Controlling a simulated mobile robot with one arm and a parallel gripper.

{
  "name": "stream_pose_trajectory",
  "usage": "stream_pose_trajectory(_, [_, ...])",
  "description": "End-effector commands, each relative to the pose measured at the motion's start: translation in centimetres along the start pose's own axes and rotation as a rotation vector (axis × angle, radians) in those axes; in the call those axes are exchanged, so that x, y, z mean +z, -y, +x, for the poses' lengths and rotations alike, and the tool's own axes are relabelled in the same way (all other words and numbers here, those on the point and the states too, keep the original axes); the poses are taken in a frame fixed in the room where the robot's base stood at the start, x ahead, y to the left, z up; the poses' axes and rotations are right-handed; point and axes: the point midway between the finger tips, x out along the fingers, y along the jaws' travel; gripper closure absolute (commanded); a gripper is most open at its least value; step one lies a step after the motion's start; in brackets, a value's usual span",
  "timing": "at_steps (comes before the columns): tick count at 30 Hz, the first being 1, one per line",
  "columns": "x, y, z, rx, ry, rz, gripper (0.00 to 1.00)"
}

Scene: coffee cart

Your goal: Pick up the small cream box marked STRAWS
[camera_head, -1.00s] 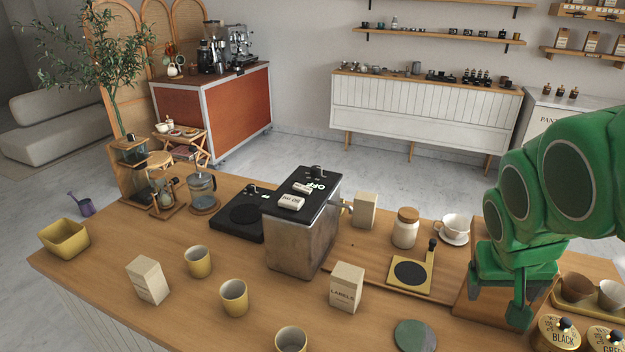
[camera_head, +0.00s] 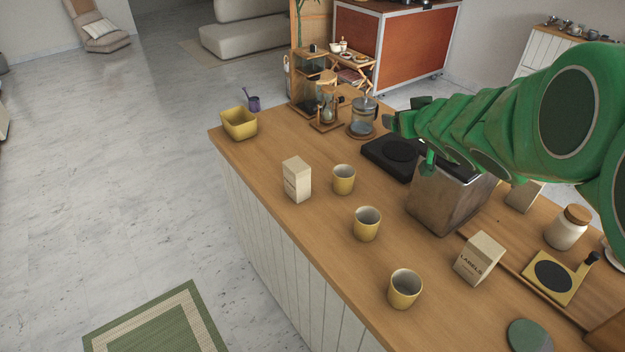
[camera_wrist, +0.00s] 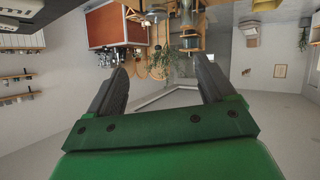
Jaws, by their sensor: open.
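A cream box (camera_head: 296,180) stands upright on the left part of the wooden counter; its print is too small to read. A second cream box marked LABELS (camera_head: 480,258) stands nearer the right. A third cream box (camera_head: 524,195) is partly hidden behind the metal machine, and no print shows on it. I cannot tell which box is marked STRAWS. My gripper (camera_head: 390,120) is above the counter's back side, near the glass press, right of and beyond the left cream box. In the wrist view my gripper (camera_wrist: 159,68) is open with nothing between its fingers.
Several yellow cups (camera_head: 367,223) stand along the counter's front. A metal machine (camera_head: 448,203) is under my arm. A glass press (camera_head: 363,117) stands behind, and a yellow bin (camera_head: 239,123) at the left end. Bare counter lies around the left box.

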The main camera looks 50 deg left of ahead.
Motion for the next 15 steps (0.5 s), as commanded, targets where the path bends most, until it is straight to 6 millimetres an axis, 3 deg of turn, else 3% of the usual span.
stream_pose_trajectory(1, [-0.4, 2.7, 1.2, -0.059, -0.02, -0.013, 0.17])
stream_pose_trajectory(6, [-1.5, 9.2, 3.2, -0.207, -0.074, -0.04, 0.17])
stream_pose_trajectory(15, [-1.9, 17.4, 4.6, -0.398, -0.123, -0.063, 0.17])
